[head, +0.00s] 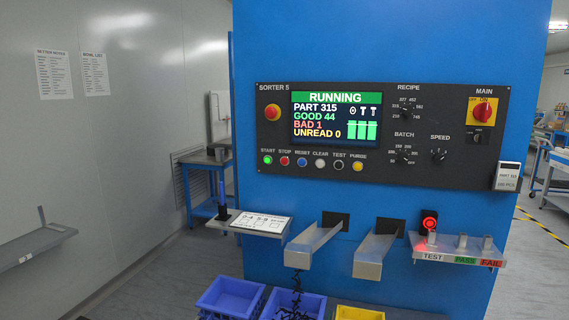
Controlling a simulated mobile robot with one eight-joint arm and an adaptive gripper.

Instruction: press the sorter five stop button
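The sorter five panel (460,105) is a dark plate on the front of a blue cabinet (400,40), marked SORTER 5. The stop button (284,161) is a small red button under the label STOP, second from the left in the row below the screen. The green start button (267,160) is to its left and the blue reset button (302,162) to its right. The screen (336,117) reads RUNNING. My gripper is not in view.
A small shelf (270,230) with a card juts out below the buttons. Two metal chutes (312,245) and a TEST/PASS/FAIL rack (450,252) with a red-lit piece also stick out. Blue bins (232,297) stand below. The left floor side has a grey wall shelf (40,243).

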